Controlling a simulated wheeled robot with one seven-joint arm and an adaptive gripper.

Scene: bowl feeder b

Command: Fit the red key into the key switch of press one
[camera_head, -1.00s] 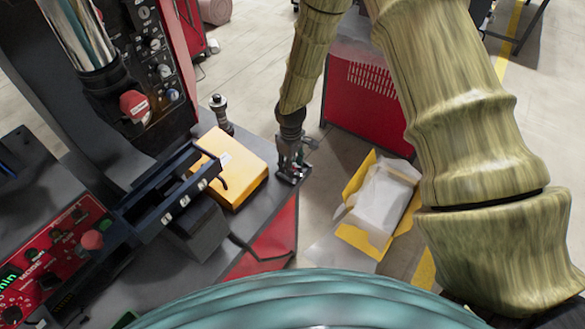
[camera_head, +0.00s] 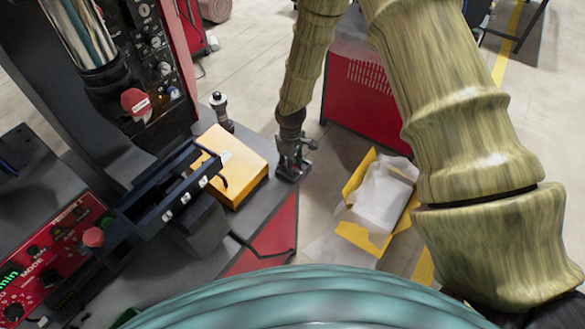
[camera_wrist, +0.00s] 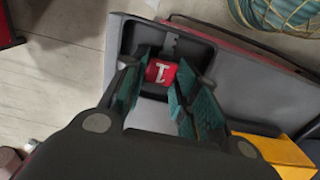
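A small red tag with a white mark (camera_wrist: 160,72), which looks like the red key, lies in a dark recessed tray (camera_wrist: 200,50) in the wrist view. My gripper (camera_wrist: 165,78) points down at it, with its teal-padded fingers apart on either side of the tag. I cannot tell whether they touch it. In the head view my gripper (camera_head: 292,165) is low at the bench's right corner, and the tag does not show there. A press panel with knobs (camera_head: 155,50) stands at the upper left. I cannot make out which part is the key switch.
A yellow box (camera_head: 235,168) and a dark upright fitting (camera_head: 221,112) stand on the bench left of my gripper. A dark rail (camera_head: 170,190) and a red control box (camera_head: 50,260) lie further left. An open yellow carton (camera_head: 380,200) is on the floor at right.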

